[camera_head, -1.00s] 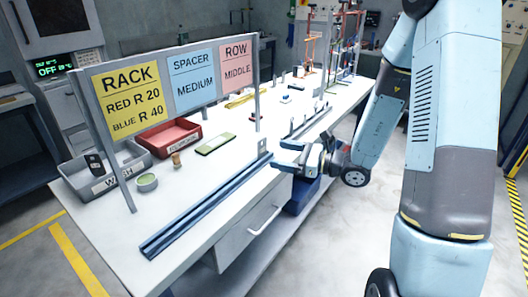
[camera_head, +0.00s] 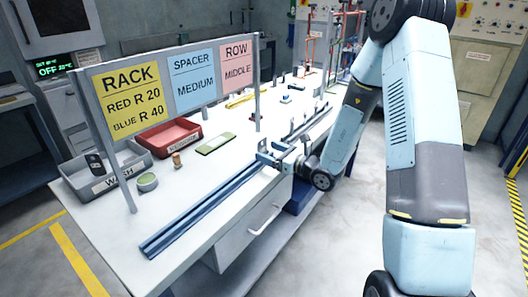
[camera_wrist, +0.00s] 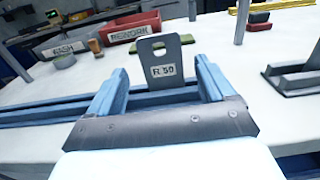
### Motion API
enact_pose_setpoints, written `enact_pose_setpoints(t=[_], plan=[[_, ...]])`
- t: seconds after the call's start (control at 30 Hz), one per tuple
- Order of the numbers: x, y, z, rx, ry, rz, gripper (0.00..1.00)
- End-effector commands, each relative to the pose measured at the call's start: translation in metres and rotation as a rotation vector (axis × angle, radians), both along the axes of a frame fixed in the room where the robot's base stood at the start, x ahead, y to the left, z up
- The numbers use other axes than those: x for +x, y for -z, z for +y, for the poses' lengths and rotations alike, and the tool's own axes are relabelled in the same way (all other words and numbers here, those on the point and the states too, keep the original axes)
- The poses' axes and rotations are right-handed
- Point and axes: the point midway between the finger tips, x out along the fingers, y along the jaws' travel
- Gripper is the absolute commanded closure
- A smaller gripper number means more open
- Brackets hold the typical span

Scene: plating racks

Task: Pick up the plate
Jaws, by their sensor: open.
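The plate (camera_wrist: 162,66) is a grey upright tab with a hole near its top and a label reading "R 50". In the wrist view it stands at the blue rail, between and beyond the fingers of my gripper (camera_wrist: 157,92). My gripper is open, with one finger on each side of the plate in the picture. I cannot tell whether either finger touches it. In the head view my gripper (camera_head: 278,155) is at the far right end of the long blue rail (camera_head: 200,210), and the plate is small and hard to make out there.
A sign board (camera_head: 190,82) reads rack, red R 20, blue R 40, spacer medium, row middle. A grey WASH tray (camera_head: 75,182), a red REWORK tray (camera_head: 160,148), a green pad (camera_head: 215,144) and a small round dish (camera_head: 147,182) lie behind the rail. The front left tabletop is clear.

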Motion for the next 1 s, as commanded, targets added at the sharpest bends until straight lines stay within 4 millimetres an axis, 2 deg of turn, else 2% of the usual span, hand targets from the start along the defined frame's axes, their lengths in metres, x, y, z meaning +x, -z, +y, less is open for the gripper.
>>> enact_pose_setpoints(t=[0.23, 0.53, 0.8, 1.0], plan=[[0.007, 0.0, 0.009, 0.001, 0.0, -0.001, 0.17], [0.032, 0.001, 0.038, 0.002, -0.001, -0.001, 0.17], [0.036, 0.001, 0.041, 0.0, 0.001, 0.0, 0.17], [0.036, 0.001, 0.041, 0.0, 0.001, 0.0, 0.34]])
